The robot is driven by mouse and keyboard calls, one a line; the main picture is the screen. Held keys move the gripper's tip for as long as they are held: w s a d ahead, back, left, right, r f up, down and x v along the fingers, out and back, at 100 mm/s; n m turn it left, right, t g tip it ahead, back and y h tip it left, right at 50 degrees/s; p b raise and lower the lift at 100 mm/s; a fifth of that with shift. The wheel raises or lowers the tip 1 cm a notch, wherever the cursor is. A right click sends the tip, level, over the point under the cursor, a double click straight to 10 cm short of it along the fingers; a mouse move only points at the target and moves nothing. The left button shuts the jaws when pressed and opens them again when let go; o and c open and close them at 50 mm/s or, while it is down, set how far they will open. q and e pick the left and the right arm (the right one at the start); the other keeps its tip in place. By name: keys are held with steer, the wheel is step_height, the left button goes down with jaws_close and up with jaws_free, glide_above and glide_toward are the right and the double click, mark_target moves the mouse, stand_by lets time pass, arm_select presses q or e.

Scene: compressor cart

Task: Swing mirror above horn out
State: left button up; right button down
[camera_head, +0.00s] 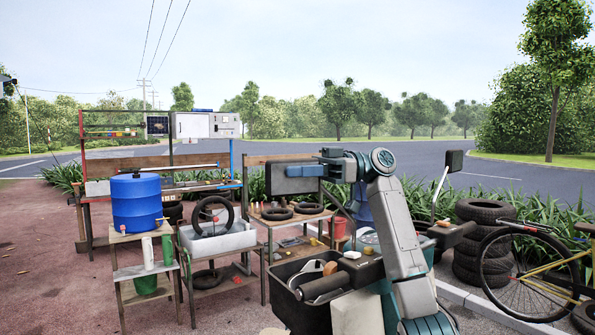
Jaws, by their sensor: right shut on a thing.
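A dark rectangular mirror (290,180) stands upright left of centre, above the black front tub of the cart (305,312). My right gripper (322,167) reaches in from the right and is shut at the mirror's right upper edge. A dark curved stem runs down from near the mirror's right side, partly behind my arm. A second mirror (455,160) stands on a pale stem at the right. I cannot make out the horn for certain; a small orange part (332,268) shows near a dark grip (322,287). My left gripper is not in view.
Left stand a blue barrel (136,202) on a wooden stand, a grey basin (215,238) with a tyre, and wooden workbenches. A tyre stack (483,245) and a bicycle (525,270) are at the right. Air to the mirror's left is clear above the benches.

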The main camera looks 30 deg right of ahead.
steer(key=shift+s+n+g, duration=0.4)
steer(key=shift+g, duration=0.2)
steer(key=c, duration=1.3)
jaws_free()
steer(key=shift+a, duration=0.1)
arm_select(q)
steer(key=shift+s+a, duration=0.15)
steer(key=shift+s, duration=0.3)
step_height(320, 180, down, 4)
steer(key=b, duration=0.3)
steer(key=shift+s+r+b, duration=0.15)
steer(key=shift+b, duration=0.2)
arm_select(e)
steer(key=d, duration=0.3)
steer(key=s+d, duration=0.1)
steer(key=d, duration=0.6)
steer(key=shift+s+d, duration=0.2)
steer(key=shift+d, duration=0.15)
steer(key=shift+f, duration=0.1)
